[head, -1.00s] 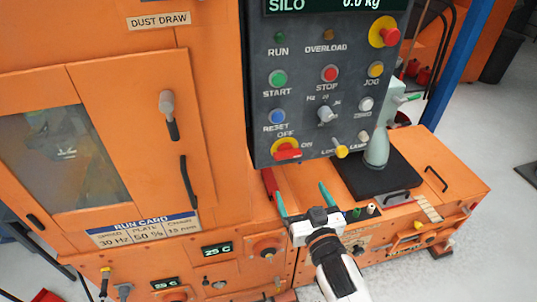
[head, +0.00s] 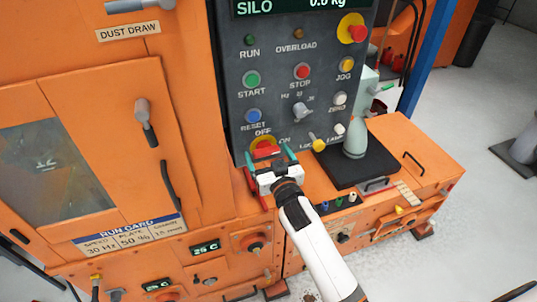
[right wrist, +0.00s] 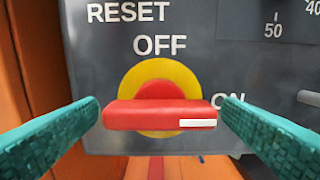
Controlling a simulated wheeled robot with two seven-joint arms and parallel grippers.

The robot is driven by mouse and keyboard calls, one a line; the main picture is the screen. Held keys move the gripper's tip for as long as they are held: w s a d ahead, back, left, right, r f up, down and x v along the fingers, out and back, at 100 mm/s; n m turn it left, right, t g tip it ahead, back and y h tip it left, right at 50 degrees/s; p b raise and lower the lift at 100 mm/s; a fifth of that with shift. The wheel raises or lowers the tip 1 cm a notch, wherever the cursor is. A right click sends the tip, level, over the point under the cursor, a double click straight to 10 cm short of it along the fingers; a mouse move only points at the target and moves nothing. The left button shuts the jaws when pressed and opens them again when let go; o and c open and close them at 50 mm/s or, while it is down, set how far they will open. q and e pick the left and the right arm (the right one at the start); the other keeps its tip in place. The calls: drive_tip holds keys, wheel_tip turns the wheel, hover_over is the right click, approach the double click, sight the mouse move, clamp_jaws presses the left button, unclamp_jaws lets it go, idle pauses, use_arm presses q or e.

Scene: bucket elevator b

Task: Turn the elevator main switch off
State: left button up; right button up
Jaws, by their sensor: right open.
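The elevator main switch (right wrist: 160,113) is a red bar handle on a round red and yellow base, at the lower left of the grey control panel. OFF is printed above it and ON to its right. The bar lies horizontal, with a white mark at its right end, toward ON. In the head view the switch (head: 264,149) shows just beyond my right gripper (head: 266,162). That gripper is open, and its two teal fingers (right wrist: 160,128) stand on either side of the bar, with a gap at the left; contact at the right cannot be told. My left gripper is out of view.
Close above the switch is the blue RESET button (head: 253,116). A yellow-tipped lever (head: 318,144) sticks out to the right. A grey-green bottle-shaped object (head: 355,138) stands on a black plate (head: 385,160) on the orange ledge.

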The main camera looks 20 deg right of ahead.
drive_tip(key=c, duration=1)
drive_tip(key=shift+n, duration=0.4)
drive_tip(key=n+p, duration=0.1)
drive_tip(key=n, duration=0.2)
drive_tip(key=shift+n, duration=0.4)
drive_tip(key=n, duration=0.4)
drive_tip(key=shift+n, duration=0.3)
drive_tip(key=n+p, duration=0.1)
drive_tip(key=n, duration=0.7)
drive_tip(key=shift+n, duration=0.3)
